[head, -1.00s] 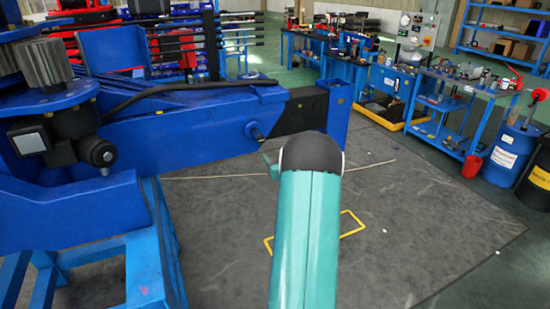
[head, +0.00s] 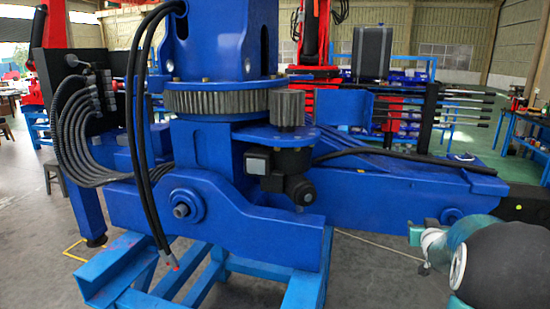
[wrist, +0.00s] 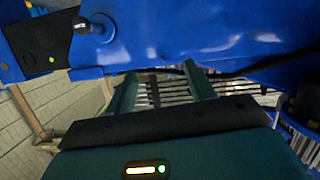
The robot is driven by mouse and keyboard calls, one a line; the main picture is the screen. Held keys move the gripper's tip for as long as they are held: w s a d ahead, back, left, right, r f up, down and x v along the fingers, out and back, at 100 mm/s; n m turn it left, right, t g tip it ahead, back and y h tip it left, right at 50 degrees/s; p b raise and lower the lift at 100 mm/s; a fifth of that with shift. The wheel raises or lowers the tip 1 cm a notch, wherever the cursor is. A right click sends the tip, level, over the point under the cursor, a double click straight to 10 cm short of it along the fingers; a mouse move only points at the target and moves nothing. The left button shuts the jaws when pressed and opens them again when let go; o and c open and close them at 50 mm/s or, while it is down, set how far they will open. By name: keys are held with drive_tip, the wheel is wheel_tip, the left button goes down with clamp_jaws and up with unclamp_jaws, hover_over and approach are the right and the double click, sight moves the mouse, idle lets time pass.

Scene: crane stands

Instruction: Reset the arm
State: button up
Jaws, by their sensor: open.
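My gripper (wrist: 162,85) shows in the wrist view as a dark teal body with two fingers pointing away from the camera. The fingers stand apart, and nothing is held between them. The blue crane beam (wrist: 220,35) fills the top of the wrist view, close to the gripper; I cannot tell whether they touch. In the head view, part of my teal and black arm shows at the lower right, in front of the end of the crane beam (head: 400,190). I cannot make out the gripper's fingers there.
The blue crane with its toothed ring (head: 215,102) fills the middle of the head view, on a light-blue stand (head: 115,275). Black hoses (head: 135,130) hang down its left side. A workbench (head: 525,130) stands far right. Open floor (head: 30,235) lies at the left.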

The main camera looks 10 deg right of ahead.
drive_tip(key=s+a+r+n+g+y, duration=0.1)
drive_tip(key=s+a+r, duration=0.1)
drive_tip(key=a, duration=0.7)
drive_tip(key=s+a+r+g+y, duration=0.1)
drive_tip(key=s+a+r, duration=0.15)
drive_tip(key=a, duration=0.55)
drive_tip(key=s+a+r+n+g+y, duration=0.1)
drive_tip(key=s+a+y, duration=0.1)
drive_tip(key=a, duration=0.7)
drive_tip(key=s+a+f+n+g+y, duration=0.3)
drive_tip(key=s+a+g, duration=0.1)
drive_tip(key=s+a, duration=1.4)
drive_tip(key=shift+s+y, duration=0.4)
drive_tip(key=c, duration=0.4)
drive_tip(key=shift+d, duration=0.1)
drive_tip(key=shift+d, duration=0.1)
